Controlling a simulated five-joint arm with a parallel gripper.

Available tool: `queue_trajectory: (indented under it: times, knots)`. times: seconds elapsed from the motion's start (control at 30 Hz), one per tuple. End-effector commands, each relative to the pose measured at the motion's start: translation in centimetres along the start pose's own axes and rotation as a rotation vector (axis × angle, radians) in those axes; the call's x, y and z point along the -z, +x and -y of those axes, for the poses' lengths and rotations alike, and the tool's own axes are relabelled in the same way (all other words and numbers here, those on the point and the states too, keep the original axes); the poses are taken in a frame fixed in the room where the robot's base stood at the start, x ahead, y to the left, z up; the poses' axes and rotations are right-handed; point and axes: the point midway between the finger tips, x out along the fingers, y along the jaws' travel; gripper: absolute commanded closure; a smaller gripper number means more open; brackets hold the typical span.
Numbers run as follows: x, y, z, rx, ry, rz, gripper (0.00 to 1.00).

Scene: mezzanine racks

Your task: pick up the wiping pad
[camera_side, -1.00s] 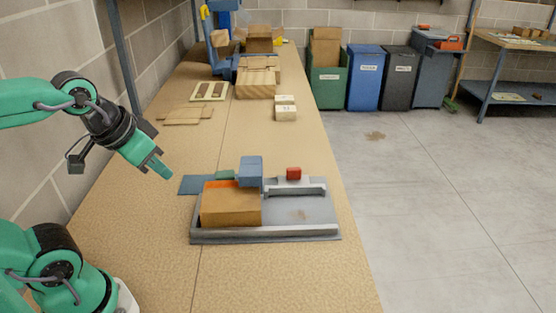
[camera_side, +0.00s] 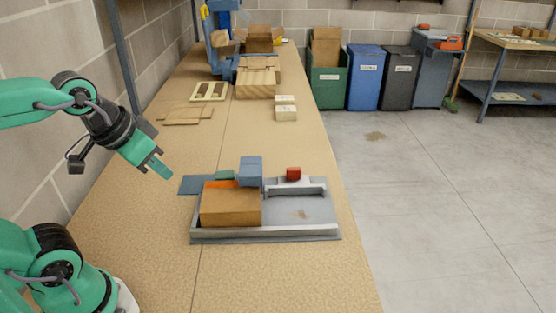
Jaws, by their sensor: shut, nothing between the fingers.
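My gripper (camera_side: 161,168) is shut and empty. It hangs in the air above the left side of the workbench, pointing down and to the right. It is apart from everything on the bench. To its right is a grey tray (camera_side: 318,214). A blue block (camera_side: 250,166) stands behind the cardboard box (camera_side: 230,207) in the tray. A flat blue piece (camera_side: 193,185) lies at the tray's back left corner, and a small green piece (camera_side: 225,175) is beside the blue block. I cannot tell for sure which of these is the wiping pad. Their lower parts are partly hidden by the box.
White boxes (camera_side: 286,113), flat cardboard (camera_side: 187,116), a wooden frame (camera_side: 209,91) and a cardboard box (camera_side: 255,85) lie farther back. The bench's front area is clear. Bins stand on the floor beyond the bench.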

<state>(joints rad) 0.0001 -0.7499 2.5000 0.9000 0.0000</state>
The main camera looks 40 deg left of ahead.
Motion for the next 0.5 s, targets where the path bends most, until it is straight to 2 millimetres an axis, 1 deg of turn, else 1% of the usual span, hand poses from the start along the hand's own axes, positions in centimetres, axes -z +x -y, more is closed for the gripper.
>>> queue_trajectory:
  times: [0.3,0.37,0.5]
  knots:
    - [0.0,0.0,0.0,0.0,0.0,0.0,1.0]
    - [0.0,0.0,0.0,0.0,0.0,0.0,0.9]
    - [0.0,0.0,0.0,0.0,0.0,0.0,0.63]
